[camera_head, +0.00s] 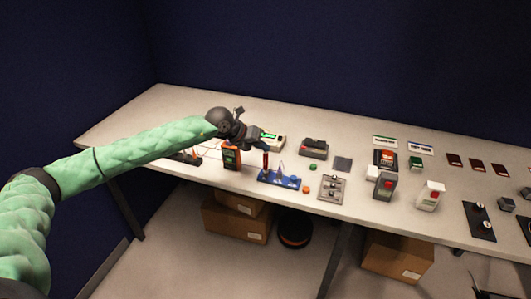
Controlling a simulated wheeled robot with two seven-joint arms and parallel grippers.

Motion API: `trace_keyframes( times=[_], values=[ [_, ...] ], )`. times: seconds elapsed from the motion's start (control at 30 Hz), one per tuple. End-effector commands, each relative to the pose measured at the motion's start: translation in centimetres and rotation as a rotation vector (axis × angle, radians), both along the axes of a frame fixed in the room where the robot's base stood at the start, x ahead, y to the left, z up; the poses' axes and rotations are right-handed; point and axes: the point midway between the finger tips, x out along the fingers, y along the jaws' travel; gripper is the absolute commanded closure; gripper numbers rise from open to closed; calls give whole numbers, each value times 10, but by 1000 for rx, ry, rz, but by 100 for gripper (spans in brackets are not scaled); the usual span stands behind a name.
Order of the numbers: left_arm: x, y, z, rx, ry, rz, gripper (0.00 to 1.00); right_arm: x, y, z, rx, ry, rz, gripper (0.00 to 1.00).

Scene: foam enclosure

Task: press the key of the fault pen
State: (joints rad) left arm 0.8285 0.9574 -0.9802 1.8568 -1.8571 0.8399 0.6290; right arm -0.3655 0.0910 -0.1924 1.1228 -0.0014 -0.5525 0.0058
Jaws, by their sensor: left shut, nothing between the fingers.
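My left gripper (265,147) reaches in from the left on my green padded arm. It is shut and empty, pointing down over the table close above a blue stand (278,179). A small dark upright piece with a red part (265,161) is right under the fingertips at the stand's left end. I cannot tell whether it is the fault pen, nor whether the fingertips touch it. Any key on it is too small to make out. My right gripper is not in view.
Behind is a pale device with a green screen (270,137). A grey switch panel (332,188) and a dark grey box (314,148) are to the right. The long table (180,102) has free room at its back left.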

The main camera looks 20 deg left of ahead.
Motion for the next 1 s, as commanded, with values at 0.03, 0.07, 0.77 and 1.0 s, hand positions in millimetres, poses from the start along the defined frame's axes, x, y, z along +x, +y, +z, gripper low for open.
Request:
trace_keyframes(
  times=[0.03,0.07,0.77,1.0],
  values=[
    [0,0,-1,0,0,0,100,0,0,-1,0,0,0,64],
    [0,0,-1,0,0,0,100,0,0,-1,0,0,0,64],
    [0,0,14,0,1,-1,100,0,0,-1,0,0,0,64],
    [0,0,15,0,1,-1,100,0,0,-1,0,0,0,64]
  ],
)
